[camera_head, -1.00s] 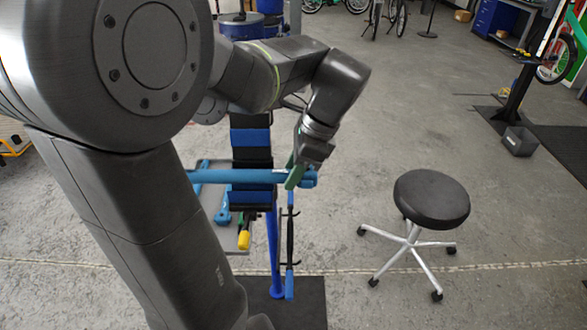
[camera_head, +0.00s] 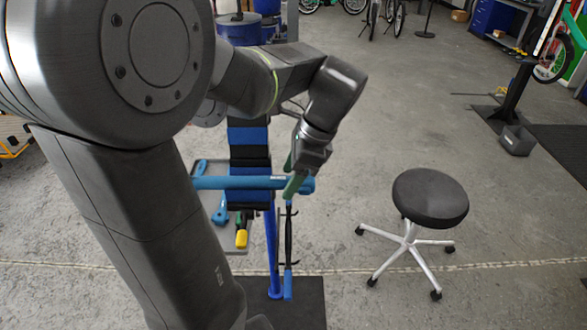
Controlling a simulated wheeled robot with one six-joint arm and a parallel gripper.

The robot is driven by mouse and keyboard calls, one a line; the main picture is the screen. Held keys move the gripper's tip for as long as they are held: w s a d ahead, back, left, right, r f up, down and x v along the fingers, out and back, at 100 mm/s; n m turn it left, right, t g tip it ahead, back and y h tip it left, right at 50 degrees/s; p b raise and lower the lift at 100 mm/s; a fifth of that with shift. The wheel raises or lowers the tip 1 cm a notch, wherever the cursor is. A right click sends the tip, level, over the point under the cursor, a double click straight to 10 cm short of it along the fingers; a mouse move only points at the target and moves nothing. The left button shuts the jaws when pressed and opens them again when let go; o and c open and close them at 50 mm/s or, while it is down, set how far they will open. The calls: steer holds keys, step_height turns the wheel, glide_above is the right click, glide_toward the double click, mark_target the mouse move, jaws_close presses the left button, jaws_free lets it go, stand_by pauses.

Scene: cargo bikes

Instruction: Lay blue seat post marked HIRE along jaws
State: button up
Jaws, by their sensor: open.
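The blue seat post (camera_head: 233,183) lies level across the blue-and-black jaws (camera_head: 249,158) of the clamp on the blue stand (camera_head: 273,250). Its left end runs behind my arm. My gripper (camera_head: 295,185) is at the post's right end, with a green finger in front of the post. The gripper is open; whether it touches the post cannot be told. The inside of the jaws under the post is partly hidden.
A black stool (camera_head: 430,198) stands to the right on clear concrete floor. A grey tray (camera_head: 208,210) with blue and yellow-handled tools (camera_head: 241,238) lies behind the stand. A dark post with a grey box (camera_head: 517,140) is at the far right.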

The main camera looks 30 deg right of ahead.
steer(key=v, duration=1.3)
steer(key=shift+s+r, duration=0.2)
steer(key=shift+r, duration=0.1)
steer(key=shift+d, duration=0.1)
steer(key=x, duration=1.3)
steer(key=shift+w+f, duration=0.15)
steer(key=shift+f, duration=0.15)
steer(key=shift+r+p, duration=0.75)
steer(key=shift+r, duration=0.55)
steer(key=shift+f, duration=0.1)
